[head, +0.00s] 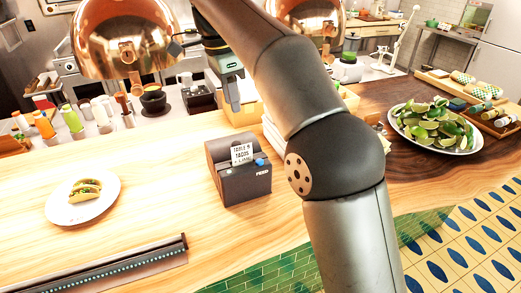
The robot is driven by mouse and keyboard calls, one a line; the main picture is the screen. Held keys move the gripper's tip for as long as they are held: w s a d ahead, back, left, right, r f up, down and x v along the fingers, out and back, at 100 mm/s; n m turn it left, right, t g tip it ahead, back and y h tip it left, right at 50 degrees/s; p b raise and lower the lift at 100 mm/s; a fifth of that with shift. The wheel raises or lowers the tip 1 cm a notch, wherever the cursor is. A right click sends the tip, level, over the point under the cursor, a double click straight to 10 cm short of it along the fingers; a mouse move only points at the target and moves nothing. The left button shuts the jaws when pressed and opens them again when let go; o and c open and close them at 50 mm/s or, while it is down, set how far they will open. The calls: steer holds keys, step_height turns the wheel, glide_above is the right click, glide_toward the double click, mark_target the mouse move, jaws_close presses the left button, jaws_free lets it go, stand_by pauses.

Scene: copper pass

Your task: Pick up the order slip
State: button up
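The order slip (243,153) is a small white paper with dark print that reads roughly "TABLE 4 TACOS + LIMES". It stands up out of the top of a dark grey printer (246,187) marked "FEED", with a blue button on top. The printer sits on the wooden counter at the middle of the head view. My gripper (233,100) hangs above and behind the printer in the picture, pointing down and apart from the slip. Its fingers overlap in this view, so their opening does not show. No held object is visible.
A plate of tacos (83,203) is at left and a plate of limes (432,127) at right. A dark rail (120,270) lies at front left. Copper lamps (127,40) hang above. Bottles and bowls line the back.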

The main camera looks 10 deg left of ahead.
steer(key=b, duration=0.1)
glide_above(243, 152)
steer(key=s, duration=0.1)
steer(key=f, duration=1)
steer(key=shift+a+f, duration=0.3)
steer(key=shift+f, duration=0.1)
steer(key=shift+w+d+f+p, duration=0.1)
steer(key=shift+w+f+p, duration=0.15)
steer(key=shift+f, duration=0.75)
steer(key=shift+w+d+f+p, duration=0.1)
steer(key=shift+w+f+p, duration=0.15)
steer(key=shift+f, duration=0.8)
steer(key=shift+w+d+f+p, duration=0.15)
steer(key=shift+f+p, duration=0.1)
steer(key=shift+f, duration=0.75)
steer(key=shift+a, duration=0.1)
jaws_close()
